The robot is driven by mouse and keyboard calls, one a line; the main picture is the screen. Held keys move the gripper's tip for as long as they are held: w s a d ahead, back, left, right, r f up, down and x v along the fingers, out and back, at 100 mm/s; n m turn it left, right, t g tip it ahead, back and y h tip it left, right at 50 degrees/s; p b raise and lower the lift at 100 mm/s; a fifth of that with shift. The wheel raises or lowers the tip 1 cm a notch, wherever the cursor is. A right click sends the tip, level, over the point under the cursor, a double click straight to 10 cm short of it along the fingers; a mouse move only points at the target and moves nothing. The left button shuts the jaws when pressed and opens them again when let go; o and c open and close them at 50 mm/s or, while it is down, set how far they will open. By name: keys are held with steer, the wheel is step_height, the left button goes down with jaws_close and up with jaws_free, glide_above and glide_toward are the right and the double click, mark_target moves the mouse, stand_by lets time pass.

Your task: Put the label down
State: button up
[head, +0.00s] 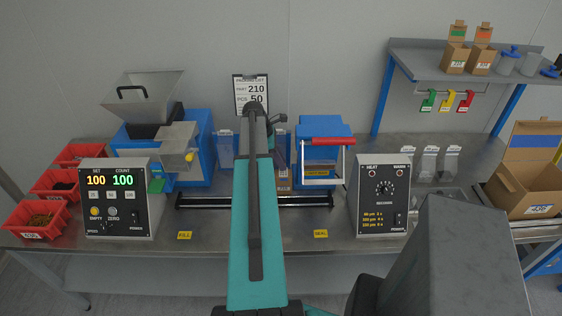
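My teal arm reaches forward over the middle of the steel bench, and its links cover the middle of the view. My gripper's fingers are hidden behind the arm, so I cannot see whether they hold anything. I cannot pick out a loose label. Small yellow plates reading FILL (184,235) and SEAL (320,233) lie along the bench's front edge. A brown, card-like piece (283,181) shows partly just right of my arm; I cannot tell what it is.
A counter box (120,198) showing 100 and 100, red bins (38,219) and a hopper machine stand left. A heat control box (382,196), blue sealer (322,150) and open carton (528,175) stand right. A shelf (430,62) hangs above. Bare bench shows in front of the sealer.

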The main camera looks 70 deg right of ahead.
steer(key=shift+r, duration=0.15)
steer(key=b+v, duration=0.3)
steer(key=v, duration=0.8)
steer(key=shift+w+r+b, duration=0.2)
steer(key=shift+r+b, duration=0.1)
steer(key=shift+r, duration=0.05)
stand_by(0.6)
